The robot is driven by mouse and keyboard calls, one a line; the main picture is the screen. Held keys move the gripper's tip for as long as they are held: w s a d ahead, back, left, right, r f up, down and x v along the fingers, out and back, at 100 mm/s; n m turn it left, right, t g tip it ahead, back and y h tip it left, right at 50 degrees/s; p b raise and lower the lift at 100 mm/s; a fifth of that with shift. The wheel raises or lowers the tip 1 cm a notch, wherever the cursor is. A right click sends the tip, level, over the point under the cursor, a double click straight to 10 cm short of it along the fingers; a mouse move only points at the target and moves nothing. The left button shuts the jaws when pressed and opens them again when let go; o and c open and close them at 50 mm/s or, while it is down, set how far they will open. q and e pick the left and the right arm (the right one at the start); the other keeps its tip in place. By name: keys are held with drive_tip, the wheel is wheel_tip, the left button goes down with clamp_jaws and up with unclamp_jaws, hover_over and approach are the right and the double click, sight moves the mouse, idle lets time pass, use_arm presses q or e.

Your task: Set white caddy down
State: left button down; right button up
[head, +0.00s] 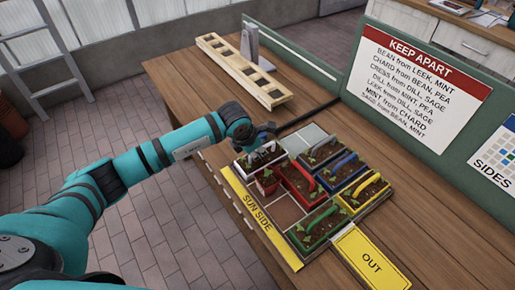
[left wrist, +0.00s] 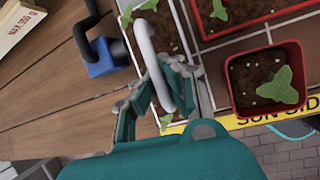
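The white caddy (head: 262,160) is a small planter with dark soil, seedlings and a white arched handle. It sits at the far left corner of the planter tray (head: 282,212), among other caddies. My left gripper (head: 262,130) is above it, in from the left. In the left wrist view, the fingers (left wrist: 160,78) close in on both sides of the white handle (left wrist: 147,48) and appear shut on it. The gripper hides part of the caddy. I cannot tell whether its base touches the tray. My right gripper is not in view.
A red pot (head: 266,183) stands close by, with red (head: 301,182), blue (head: 337,171), yellow (head: 365,190) and green (head: 318,226) caddies beyond. A grey tray cell (head: 305,138) is bare. A wooden rack (head: 243,70) stands behind; the green board (head: 415,75) borders the table.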

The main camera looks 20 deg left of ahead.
use_arm(q)
drive_tip(key=c, duration=2)
unclamp_jaws()
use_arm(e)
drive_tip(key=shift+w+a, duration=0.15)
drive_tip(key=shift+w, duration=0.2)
use_arm(q)
drive_tip(key=o, duration=0.5)
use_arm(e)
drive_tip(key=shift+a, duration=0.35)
use_arm(q)
drive_tip(key=shift+r, duration=0.1)
drive_tip(key=b+v, duration=0.3)
drive_tip(key=v, duration=0.9)
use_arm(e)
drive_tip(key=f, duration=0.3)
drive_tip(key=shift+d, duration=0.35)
